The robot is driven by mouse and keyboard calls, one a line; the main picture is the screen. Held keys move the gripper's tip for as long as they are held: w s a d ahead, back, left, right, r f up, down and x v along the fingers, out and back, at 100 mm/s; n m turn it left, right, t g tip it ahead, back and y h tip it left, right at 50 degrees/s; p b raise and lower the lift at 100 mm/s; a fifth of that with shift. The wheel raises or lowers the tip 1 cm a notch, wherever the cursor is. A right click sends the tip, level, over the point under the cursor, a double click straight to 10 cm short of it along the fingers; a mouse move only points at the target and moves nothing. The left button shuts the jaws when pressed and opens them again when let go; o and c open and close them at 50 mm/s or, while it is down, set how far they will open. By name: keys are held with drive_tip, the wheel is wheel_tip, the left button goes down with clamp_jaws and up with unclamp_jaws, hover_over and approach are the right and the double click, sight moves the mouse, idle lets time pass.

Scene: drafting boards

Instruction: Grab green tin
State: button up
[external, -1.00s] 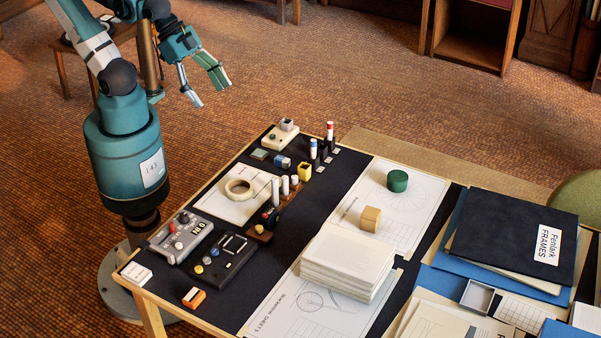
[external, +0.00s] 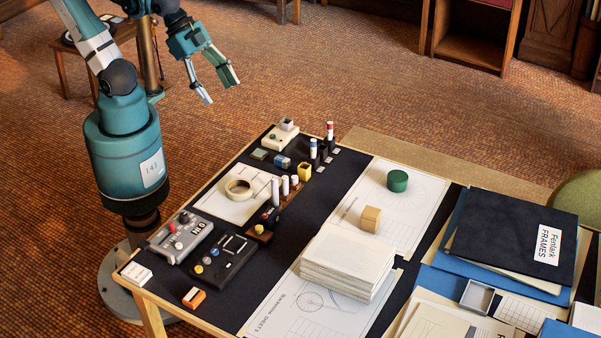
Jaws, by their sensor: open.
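The green tin (external: 397,181) is a short round cylinder. It stands upright on a drawing sheet (external: 432,196) toward the back right of the drafting table. My gripper (external: 222,94) is open and empty. In the picture it is up and to the left of the tin, beyond the table's back left edge and well apart from the tin. Nothing hides the tin.
A wooden block (external: 370,219) stands just in front of the tin, and a stack of white paper (external: 347,262) lies nearer. Upright markers (external: 330,131), a tape roll (external: 239,188) and small devices crowd the left side. A dark folder (external: 514,226) lies at right.

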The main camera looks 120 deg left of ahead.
drive_tip(key=w+a+r+m+g, duration=0.1)
drive_tip(key=w+a+r+m, duration=0.1)
drive_tip(key=w, duration=0.5)
drive_tip(key=w+a+r+m+g, duration=0.1)
drive_tip(key=w+a+m, duration=0.2)
drive_tip(key=w, duration=0.5)
drive_tip(key=m+g+y, duration=0.1)
drive_tip(key=m+g, duration=0.4)
drive_tip(key=m, duration=0.7)
hover_over(400, 176)
drive_tip(key=d, duration=0.1)
wheel_tip(400, 176, down, 28)
drive_tip(key=shift+d, duration=0.15)
drive_tip(key=shift+f, duration=0.25)
drive_tip(key=shift+a+f, duration=0.25)
drive_tip(key=shift+f, duration=1)
drive_tip(key=shift+f, duration=0.1)
